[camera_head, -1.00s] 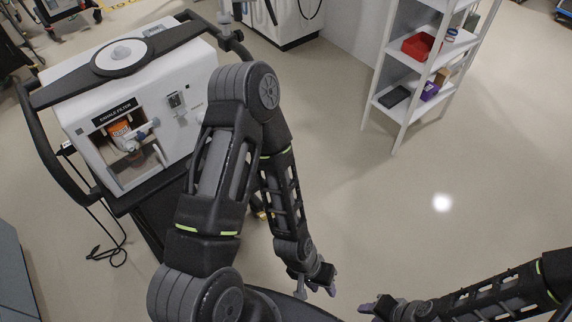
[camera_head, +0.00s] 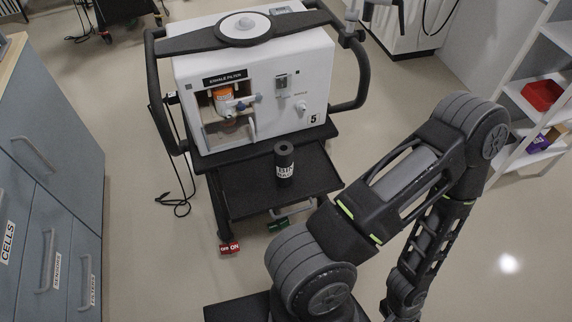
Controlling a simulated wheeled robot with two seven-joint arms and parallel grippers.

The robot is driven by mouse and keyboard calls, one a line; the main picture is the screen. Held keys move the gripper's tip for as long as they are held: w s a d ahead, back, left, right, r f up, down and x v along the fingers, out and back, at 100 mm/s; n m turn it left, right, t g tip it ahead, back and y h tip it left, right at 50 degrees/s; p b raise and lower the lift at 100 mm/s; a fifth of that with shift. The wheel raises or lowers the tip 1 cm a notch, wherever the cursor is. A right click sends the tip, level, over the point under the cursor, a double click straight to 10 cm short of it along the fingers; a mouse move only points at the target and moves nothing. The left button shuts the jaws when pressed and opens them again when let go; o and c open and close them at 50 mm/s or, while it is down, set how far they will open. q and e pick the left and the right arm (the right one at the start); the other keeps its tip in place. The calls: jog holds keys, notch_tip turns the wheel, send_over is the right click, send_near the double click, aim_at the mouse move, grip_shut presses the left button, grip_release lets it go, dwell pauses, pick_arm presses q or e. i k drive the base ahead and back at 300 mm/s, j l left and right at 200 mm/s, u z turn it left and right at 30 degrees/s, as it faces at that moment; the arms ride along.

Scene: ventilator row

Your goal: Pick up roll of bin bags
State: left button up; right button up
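A black roll (camera_head: 284,165) with white lettering stands upright on the dark lower tray (camera_head: 240,200) of the ventilator cart, near the tray's middle. It looks like the roll of bin bags. My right gripper is out of view.
A white ventilator (camera_head: 262,85) stands on the cart above the tray. Grey drawer cabinets (camera_head: 60,160) stand at the left. A white shelf (camera_head: 520,100) with a red bin (camera_head: 542,94) stands at the right. A cable lies on the floor left of the cart. Floor between is clear.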

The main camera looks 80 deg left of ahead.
aim_at(284, 150)
jog(key=k+j, duration=0.45)
jog(key=k, duration=0.2)
jog(key=k+j, duration=0.45)
jog(key=k, duration=0.15)
